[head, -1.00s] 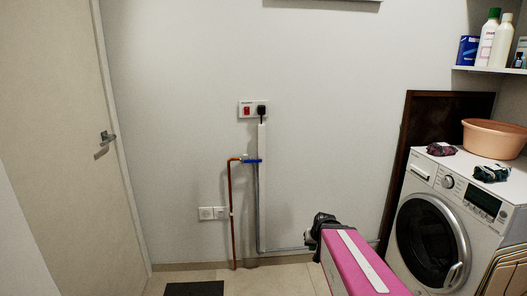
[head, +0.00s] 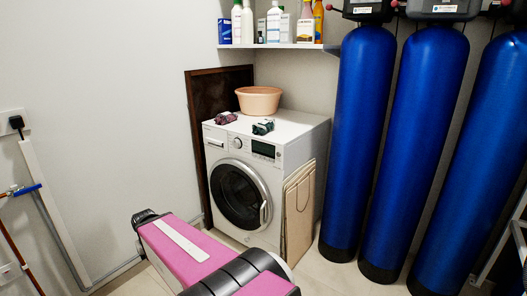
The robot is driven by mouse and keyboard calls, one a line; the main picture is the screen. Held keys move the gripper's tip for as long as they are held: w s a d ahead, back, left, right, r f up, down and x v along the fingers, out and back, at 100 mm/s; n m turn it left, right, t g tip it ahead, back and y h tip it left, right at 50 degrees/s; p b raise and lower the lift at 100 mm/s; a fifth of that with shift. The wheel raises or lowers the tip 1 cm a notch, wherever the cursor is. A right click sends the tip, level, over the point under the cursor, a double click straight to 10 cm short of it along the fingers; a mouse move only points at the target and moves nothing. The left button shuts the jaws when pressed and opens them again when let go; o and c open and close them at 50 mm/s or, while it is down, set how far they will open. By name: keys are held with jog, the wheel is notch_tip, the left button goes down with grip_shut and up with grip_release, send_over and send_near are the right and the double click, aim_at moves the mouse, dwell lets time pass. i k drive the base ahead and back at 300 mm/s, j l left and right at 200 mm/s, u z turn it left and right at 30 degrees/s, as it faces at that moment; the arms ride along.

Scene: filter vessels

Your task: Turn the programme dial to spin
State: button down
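The programme dial (head: 237,143) is a small round silver knob on the upper front panel of the white washing machine (head: 283,167). Its pointer setting is too small to read. A dark display (head: 263,149) sits to the right of the dial, and the round door (head: 239,195) below it is closed. My pink and black arm shows at the bottom of the head view, in front of and below the machine, apart from it. My gripper's fingers cannot be made out.
Tall blue vessels (head: 413,130) stand at right. A shelf (head: 277,46) of bottles hangs above. Floor shows between machine and vessels.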

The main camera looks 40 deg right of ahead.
aim_at(236, 144)
jog(key=z, duration=1.5)
